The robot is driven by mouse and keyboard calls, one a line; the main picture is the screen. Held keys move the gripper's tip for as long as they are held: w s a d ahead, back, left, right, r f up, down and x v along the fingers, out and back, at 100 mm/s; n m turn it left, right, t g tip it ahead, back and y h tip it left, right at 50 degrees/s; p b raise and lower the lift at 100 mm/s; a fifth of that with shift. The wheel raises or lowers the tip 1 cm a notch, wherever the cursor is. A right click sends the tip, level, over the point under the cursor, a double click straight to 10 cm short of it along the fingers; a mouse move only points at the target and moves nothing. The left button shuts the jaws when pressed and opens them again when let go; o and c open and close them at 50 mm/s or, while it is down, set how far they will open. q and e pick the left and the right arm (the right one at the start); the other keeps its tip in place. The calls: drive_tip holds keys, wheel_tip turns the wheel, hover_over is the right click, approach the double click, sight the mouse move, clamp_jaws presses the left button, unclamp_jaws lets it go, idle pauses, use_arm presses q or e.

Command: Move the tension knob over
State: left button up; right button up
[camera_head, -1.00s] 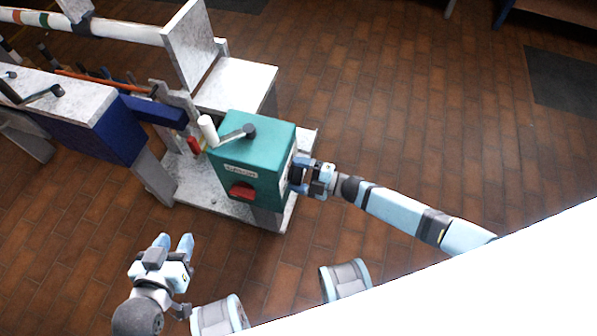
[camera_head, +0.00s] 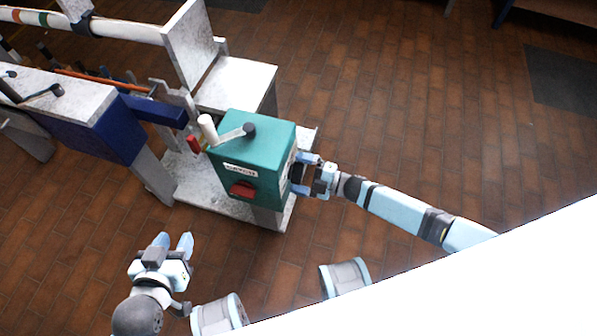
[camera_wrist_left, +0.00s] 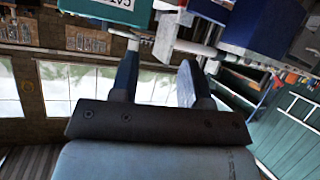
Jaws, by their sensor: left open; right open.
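A teal box (camera_head: 252,157) with a printed label stands on a pale stone-like bench. A red knob (camera_head: 242,190) is on its front face; I cannot tell whether this is the tension knob. A crank lever with a dark hub (camera_head: 248,130) and a white handle (camera_head: 207,129) is on its top. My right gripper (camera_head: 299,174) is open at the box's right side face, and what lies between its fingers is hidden. My left gripper (camera_head: 175,241) is open and empty, low in front of the box and apart from it. Its fingers also show in the left wrist view (camera_wrist_left: 158,82).
A blue and white machine bed (camera_head: 75,120) with another crank (camera_head: 45,95) lies to the left of the box. A white upright block (camera_head: 192,45) and a long white pole (camera_head: 120,30) stand behind.

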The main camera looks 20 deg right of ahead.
use_arm(q)
drive_tip(key=shift+a+p, duration=0.15)
drive_tip(key=shift+p, duration=0.45)
use_arm(e)
drive_tip(key=v, duration=1.3)
drive_tip(key=shift+s+d, duration=0.1)
drive_tip(key=shift+d, duration=0.05)
